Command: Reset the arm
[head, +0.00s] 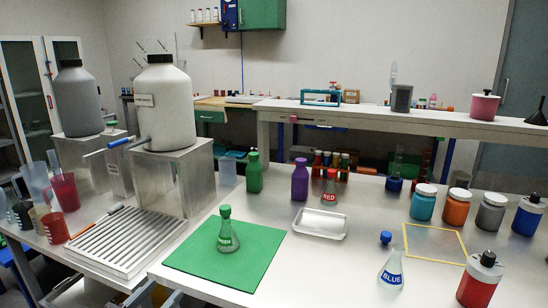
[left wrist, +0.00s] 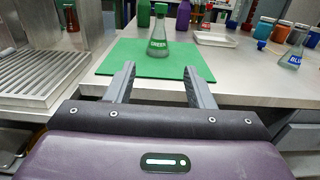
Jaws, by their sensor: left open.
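My left gripper (head: 160,294) shows only in part at the bottom edge of the head view, by the front of the table. In the left wrist view my left gripper (left wrist: 159,70) has its two fingers spread apart with nothing between them. They point toward the green mat (head: 190,270), which also shows in the left wrist view (left wrist: 115,66). A flask with a green stopper and a GREEN label (head: 228,240) stands upright on the mat, beyond the fingertips and apart from them. My right gripper is not in view.
A slatted metal tray (head: 125,243) and a large white bottle (head: 165,105) on a metal block stand left. A BLUE flask (head: 391,270), its blue stopper (head: 385,238) apart, a white tray (head: 320,222) and a red bottle (head: 480,280) stand right. The mat's front is bare.

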